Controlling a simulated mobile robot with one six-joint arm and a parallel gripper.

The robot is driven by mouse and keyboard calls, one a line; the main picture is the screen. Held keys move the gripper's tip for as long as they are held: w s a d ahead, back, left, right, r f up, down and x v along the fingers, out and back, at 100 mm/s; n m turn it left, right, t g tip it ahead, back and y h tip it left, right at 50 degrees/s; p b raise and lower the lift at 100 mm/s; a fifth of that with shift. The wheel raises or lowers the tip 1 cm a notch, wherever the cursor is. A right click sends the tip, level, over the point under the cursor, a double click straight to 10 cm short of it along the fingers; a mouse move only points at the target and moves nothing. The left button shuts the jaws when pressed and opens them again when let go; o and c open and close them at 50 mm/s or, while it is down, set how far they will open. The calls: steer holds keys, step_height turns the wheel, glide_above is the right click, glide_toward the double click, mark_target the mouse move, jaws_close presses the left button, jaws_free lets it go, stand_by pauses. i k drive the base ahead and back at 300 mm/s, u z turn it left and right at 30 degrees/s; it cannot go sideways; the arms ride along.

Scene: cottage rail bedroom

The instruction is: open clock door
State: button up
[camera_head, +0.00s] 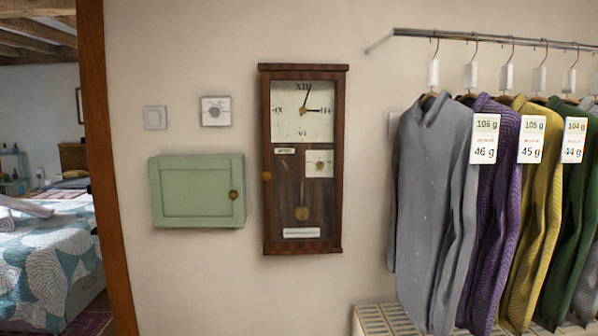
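A dark wooden wall clock (336,190) hangs on the beige wall in the middle of the head view. It has a pale square face (290,125) at the top and a pendulum (302,212) below. A small round brass knob (267,176) sits on the left edge of its front. The clock's door looks shut, flush with the case. My gripper is not in this view.
A green wall cabinet (180,192) with a knob hangs left of the clock. Several shirts (430,190) with tags hang from a metal rail (490,38) at the right, above a slatted bench (372,321). A wooden door post (103,180) and a bed (40,260) are at the left.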

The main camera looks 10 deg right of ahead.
mark_target(340, 77)
steer(key=i, duration=0.5)
steer(key=z, duration=0.05)
steer(key=k, duration=1.35)
steer(key=u, duration=0.35)
steer(key=i, duration=0.85)
steer(key=u, duration=0.85)
steer(key=i, duration=0.6)
steer(key=u, duration=0.2)
